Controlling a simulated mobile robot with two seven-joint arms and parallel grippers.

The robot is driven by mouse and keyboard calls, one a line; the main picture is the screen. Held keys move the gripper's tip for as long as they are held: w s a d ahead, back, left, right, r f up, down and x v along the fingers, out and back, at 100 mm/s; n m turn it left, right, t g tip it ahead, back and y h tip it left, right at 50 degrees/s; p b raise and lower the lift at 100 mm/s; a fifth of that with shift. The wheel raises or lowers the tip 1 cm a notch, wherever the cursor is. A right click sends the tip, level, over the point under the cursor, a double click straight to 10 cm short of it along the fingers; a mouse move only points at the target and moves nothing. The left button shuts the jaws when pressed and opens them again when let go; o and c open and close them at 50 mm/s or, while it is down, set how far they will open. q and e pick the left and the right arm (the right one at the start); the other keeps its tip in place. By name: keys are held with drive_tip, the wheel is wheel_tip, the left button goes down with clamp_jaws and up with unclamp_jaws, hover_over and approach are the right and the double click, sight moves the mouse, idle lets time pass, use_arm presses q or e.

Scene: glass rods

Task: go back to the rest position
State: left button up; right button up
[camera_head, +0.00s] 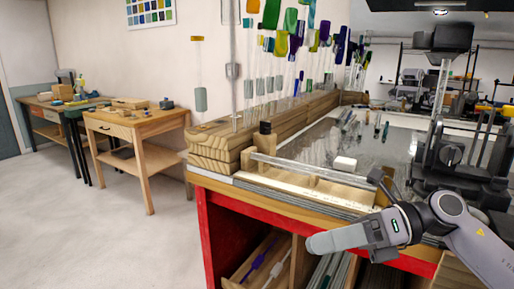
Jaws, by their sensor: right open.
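My right gripper (326,241) reaches in from the lower right, in front of the red-edged workbench (225,200). It is open and I see nothing held in it. Its finger shape shows mostly from the side. A clear glass rod (305,170) lies across wooden supports near the bench's front edge, above and behind the gripper in the picture. The gripper appears apart from the rod. My left gripper is not in view.
A white block (345,163) and several small rods lie on the bench top. Dark equipment (460,150) stands at the right, close to my arm. Coloured glass pieces hang behind stacked wooden beams (215,150). A wooden table (140,124) stands left; the floor between is clear.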

drive_tip(key=d+f+m+t+h, duration=0.25)
drive_tip(key=f+m+t, duration=0.65)
drive_tip(key=m, duration=0.7)
drive_tip(key=d+f+m+t+h, duration=0.2)
drive_tip(key=f+m+t+h, duration=0.2)
drive_tip(key=f+m+t, duration=0.95)
drive_tip(key=s+d+f+m+g+h, duration=0.2)
drive_tip(key=s+f+m+g+h, duration=0.1)
drive_tip(key=s+f+m+g, duration=0.2)
drive_tip(key=s+d+f+m+g+h, duration=0.3)
drive_tip(key=s+f+m+g, duration=0.3)
drive_tip(key=s+f+m, duration=0.3)
drive_tip(key=shift+s+f+h, duration=0.45)
drive_tip(key=shift+s+f, duration=0.05)
drive_tip(key=shift+s, duration=0.25)
